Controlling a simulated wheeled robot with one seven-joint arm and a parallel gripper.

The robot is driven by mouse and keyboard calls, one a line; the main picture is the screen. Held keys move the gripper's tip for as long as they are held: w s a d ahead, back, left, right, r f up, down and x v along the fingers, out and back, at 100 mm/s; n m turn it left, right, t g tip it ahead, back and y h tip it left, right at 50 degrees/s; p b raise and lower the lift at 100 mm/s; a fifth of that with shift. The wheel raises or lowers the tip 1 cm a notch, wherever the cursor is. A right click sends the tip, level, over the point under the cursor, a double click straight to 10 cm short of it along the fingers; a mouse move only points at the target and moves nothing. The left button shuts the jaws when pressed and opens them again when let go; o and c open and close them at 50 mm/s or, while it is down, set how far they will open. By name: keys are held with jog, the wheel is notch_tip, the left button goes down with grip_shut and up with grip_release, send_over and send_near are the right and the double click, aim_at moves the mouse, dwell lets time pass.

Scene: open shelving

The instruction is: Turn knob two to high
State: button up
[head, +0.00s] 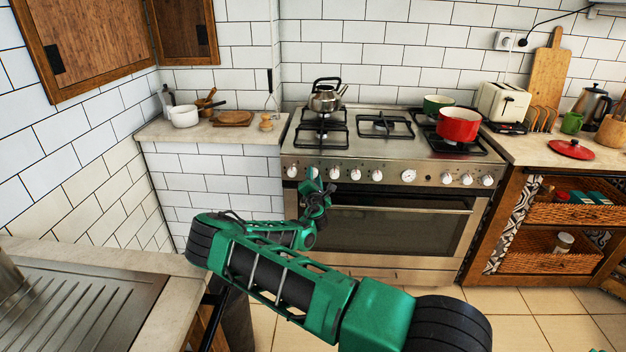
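The stove (400,150) stands against the back wall, with a row of several white knobs along its steel front panel. The leftmost knob (291,172) is in plain view. The second knob from the left (313,172) shows just above my gripper (316,184). My gripper is at the panel, in front of or just below that knob. Whether it touches the knob is too small to tell, and so is the opening of its fingers. The third knob (334,173) is just to its right. Marks on the knobs cannot be read.
A kettle (325,97) stands on the left rear burner. A red pot (458,125) and a green pot (437,103) are on the right burners. The oven handle (400,210) runs below the knobs. A steel drainboard counter (85,305) is at lower left.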

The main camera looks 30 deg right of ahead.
jog(key=shift+a+f+m, duration=0.1)
jog(key=shift+f+m, duration=0.05)
jog(key=shift+m, duration=0.35)
jog(key=o, duration=1.1)
jog(key=shift+c, duration=0.2)
jog(key=v, duration=1)
jog(key=shift+s+a, duration=0.2)
jog(key=shift+s, duration=0.15)
jog(key=shift+f, duration=0.1)
